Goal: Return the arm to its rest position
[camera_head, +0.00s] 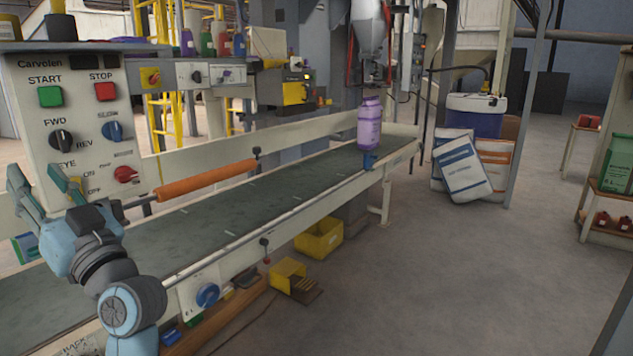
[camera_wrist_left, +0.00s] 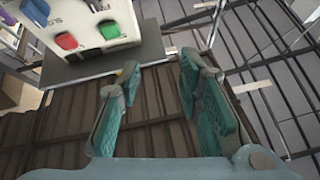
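My left arm (camera_head: 133,305) comes in at the lower left of the head view. My left gripper (camera_head: 38,186) is raised with its fingers pointing up, in front of the lower part of the control panel (camera_head: 62,112). In the left wrist view the two teal-padded fingers (camera_wrist_left: 158,85) stand apart with nothing between them. The panel's buttons and knobs (camera_wrist_left: 85,35) show beyond the fingertips, at the upper left, and no contact is visible. The panel has a green START button (camera_head: 50,96) and a red STOP button (camera_head: 105,91). My right gripper is not in view.
A long green conveyor belt (camera_head: 235,205) runs beside the arm, with an orange roller (camera_head: 205,181) over it. A purple container (camera_head: 369,125) stands at its far end. Yellow bins (camera_head: 320,240) sit below. White sacks (camera_head: 462,168) lean farther back.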

